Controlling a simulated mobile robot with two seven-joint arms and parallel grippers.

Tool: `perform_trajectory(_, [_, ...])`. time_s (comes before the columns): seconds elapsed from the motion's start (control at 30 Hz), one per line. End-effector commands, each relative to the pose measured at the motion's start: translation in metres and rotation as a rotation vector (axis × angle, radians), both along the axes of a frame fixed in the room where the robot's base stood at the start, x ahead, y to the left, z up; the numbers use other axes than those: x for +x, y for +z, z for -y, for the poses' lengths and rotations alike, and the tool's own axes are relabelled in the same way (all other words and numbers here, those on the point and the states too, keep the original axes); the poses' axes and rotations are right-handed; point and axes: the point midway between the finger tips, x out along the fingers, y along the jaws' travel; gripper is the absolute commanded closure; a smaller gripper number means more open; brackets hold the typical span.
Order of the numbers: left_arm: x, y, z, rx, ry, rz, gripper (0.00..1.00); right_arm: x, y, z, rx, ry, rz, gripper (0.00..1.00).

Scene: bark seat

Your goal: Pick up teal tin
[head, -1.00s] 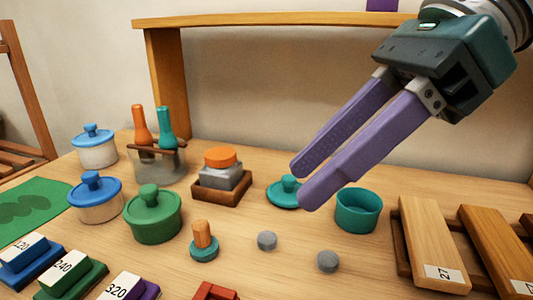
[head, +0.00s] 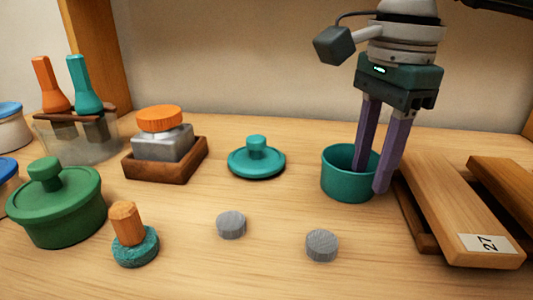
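The teal tin (head: 342,186) stands open and upright on the table, right of centre. Its knobbed teal lid (head: 257,162) lies on the table to its left. My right gripper (head: 371,180) points down at the tin's right side, its purple fingers apart. One finger reaches down inside the rim and the other shows outside the right wall, so the wall is between them. I see no clear contact with the wall. The outer finger hides part of the tin's right side. My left gripper is not in view.
Sloped wooden blocks, one marked 27 (head: 462,222), stand close right of the tin. Two grey discs (head: 231,225) (head: 321,245) lie in front. A green lidded pot (head: 58,208), a wood-handled teal stamp (head: 134,247) and an orange-topped block in a tray (head: 166,172) are left.

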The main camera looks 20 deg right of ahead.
Motion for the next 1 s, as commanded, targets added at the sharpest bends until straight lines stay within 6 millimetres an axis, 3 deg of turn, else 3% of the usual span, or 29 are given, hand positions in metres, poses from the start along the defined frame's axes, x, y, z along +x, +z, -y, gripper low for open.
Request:
perform_trajectory(0.13, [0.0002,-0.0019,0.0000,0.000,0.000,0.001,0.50,0.0006,-0.0162,-0.0001,0.001,0.000,0.000,0.60])
perform_trajectory(0.37, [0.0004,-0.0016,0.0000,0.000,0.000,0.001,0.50,0.0011,-0.0174,-0.0002,0.001,0.001,0.002,0.60])
perform_trajectory(0.73, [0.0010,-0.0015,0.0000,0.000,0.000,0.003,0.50,0.0010,-0.0171,-0.0003,0.001,0.001,0.002,1.00])
perform_trajectory(1.0, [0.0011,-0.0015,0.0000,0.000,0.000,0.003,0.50,0.0010,-0.0171,-0.0004,0.001,0.001,0.002,1.00])
